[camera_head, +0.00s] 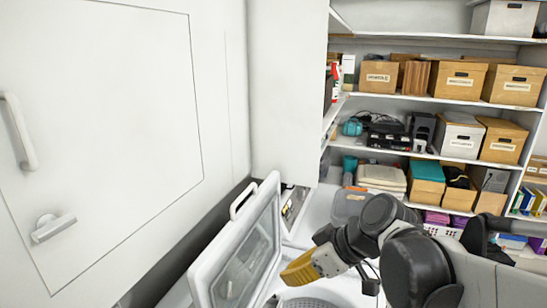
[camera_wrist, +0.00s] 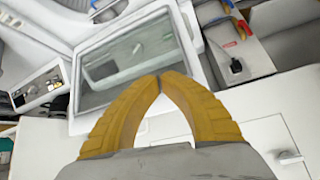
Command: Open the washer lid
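The washer lid (camera_head: 243,262) is a white frame with a clear window and stands raised and tilted at the bottom centre of the head view. A handle (camera_head: 243,200) sits on its upper edge. The round drum opening (camera_head: 310,303) shows below it at the picture's bottom edge. My gripper (camera_head: 287,274) has yellow fingers and is just right of the lid; contact cannot be told. In the wrist view the fingertips (camera_wrist: 160,77) meet with nothing between them, and the framed window of the lid (camera_wrist: 130,52) is behind them.
A tall white cabinet door (camera_head: 100,120) with handles fills the left. Shelves with several boxes (camera_head: 458,80) stand at the back right. A grey-lidded container (camera_head: 349,203) is behind the washer. A dark gap runs between cabinet and lid.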

